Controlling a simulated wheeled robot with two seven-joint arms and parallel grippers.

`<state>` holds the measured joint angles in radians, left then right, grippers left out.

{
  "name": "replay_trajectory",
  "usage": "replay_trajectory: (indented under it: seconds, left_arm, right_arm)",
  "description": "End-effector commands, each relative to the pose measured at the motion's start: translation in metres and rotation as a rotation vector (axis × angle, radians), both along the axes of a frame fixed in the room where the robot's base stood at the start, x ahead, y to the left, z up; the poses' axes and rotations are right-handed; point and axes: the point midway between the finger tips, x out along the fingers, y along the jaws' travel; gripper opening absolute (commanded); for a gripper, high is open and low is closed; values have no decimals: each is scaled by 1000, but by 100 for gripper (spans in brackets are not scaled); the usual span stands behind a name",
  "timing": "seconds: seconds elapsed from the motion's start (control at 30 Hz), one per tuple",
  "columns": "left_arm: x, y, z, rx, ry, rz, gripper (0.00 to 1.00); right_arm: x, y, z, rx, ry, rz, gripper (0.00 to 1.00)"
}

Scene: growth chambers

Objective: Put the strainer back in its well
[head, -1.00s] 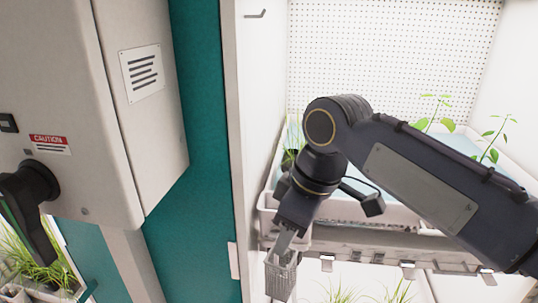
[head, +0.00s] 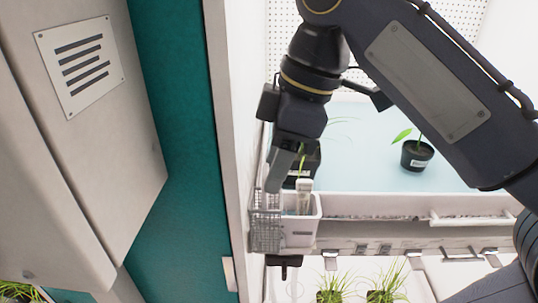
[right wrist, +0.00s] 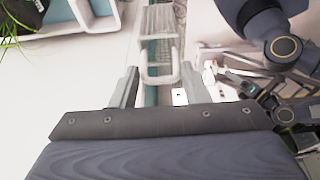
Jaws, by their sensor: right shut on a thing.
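The strainer (head: 265,228) is a grey wire-mesh basket with an upright handle. In the head view it hangs at the tray's front left corner, overlapping the left side of a white box-shaped well (head: 302,234). I cannot tell whether they touch. My right gripper (head: 276,182) points down and is shut on the strainer's handle. In the right wrist view the strainer (right wrist: 158,22) lies beyond the fingertips, with its pale loop handle between the fingers (right wrist: 160,88). The well's inside is mostly hidden. My left gripper is not recognisable in either view.
A pale blue tray (head: 360,170) with a white front rim holds a potted seedling (head: 417,155). Another dark pot stands close behind the well. A teal panel (head: 180,120) and a white door post (head: 228,150) stand close left. Grass plants (head: 385,290) grow below.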

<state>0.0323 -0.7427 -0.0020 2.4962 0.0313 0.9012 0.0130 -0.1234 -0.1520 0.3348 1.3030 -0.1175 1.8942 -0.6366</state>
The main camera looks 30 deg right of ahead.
Motion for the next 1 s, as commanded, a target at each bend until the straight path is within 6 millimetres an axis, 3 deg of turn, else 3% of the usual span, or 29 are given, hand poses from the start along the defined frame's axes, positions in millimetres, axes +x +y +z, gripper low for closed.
replay_trajectory:
  seconds: [1.0]
  left_arm:
    - [0, 0, 6, 0, 0, 0, 36]
  right_arm:
    - [70, -43, -7, 1, 1, -4, 8]
